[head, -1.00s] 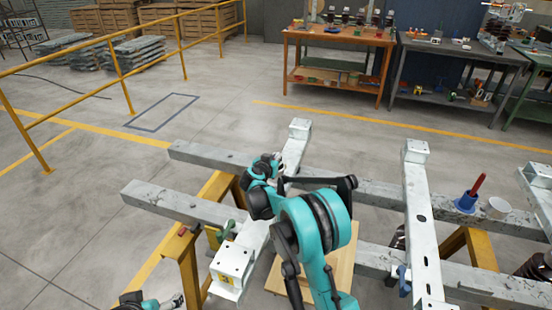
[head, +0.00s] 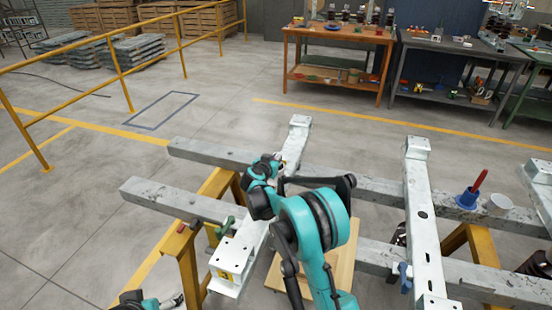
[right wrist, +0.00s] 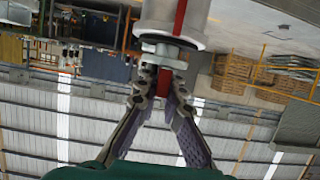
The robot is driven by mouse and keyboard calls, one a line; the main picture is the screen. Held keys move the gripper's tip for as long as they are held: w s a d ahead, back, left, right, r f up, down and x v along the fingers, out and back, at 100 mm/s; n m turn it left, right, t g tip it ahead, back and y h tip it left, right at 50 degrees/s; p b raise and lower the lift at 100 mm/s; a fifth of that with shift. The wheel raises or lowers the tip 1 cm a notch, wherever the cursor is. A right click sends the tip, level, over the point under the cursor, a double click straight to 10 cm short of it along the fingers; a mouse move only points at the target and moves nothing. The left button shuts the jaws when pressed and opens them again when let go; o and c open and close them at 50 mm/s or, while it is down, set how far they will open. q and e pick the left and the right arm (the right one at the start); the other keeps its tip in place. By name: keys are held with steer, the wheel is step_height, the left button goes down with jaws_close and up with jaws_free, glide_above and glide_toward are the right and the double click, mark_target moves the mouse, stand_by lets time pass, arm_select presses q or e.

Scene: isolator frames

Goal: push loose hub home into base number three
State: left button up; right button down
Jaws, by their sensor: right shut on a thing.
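My right gripper (head: 277,162) is at the far part of the left white isolator frame (head: 298,135), largely hidden behind my arm in the head view. In the right wrist view my right gripper (right wrist: 165,92) is shut on a small pale flanged piece with a red mark, seemingly the loose hub (right wrist: 162,48). It lies against the end of a white cylinder with a red stripe (right wrist: 172,18), seemingly the base. I cannot tell whether a gap remains between them or which number the base has. My left gripper (head: 176,301) is at the bottom edge, away from the frames; its jaws are unclear.
Two grey beams (head: 180,203) on yellow trestles (head: 187,262) carry the frames. A green clamp (head: 226,226) sits by the left frame.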

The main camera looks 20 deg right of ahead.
steer(key=shift+f, duration=0.25)
steer(key=c, duration=1.6)
jaws_free()
steer(key=shift+r, duration=0.1)
steer(key=v, duration=1.2)
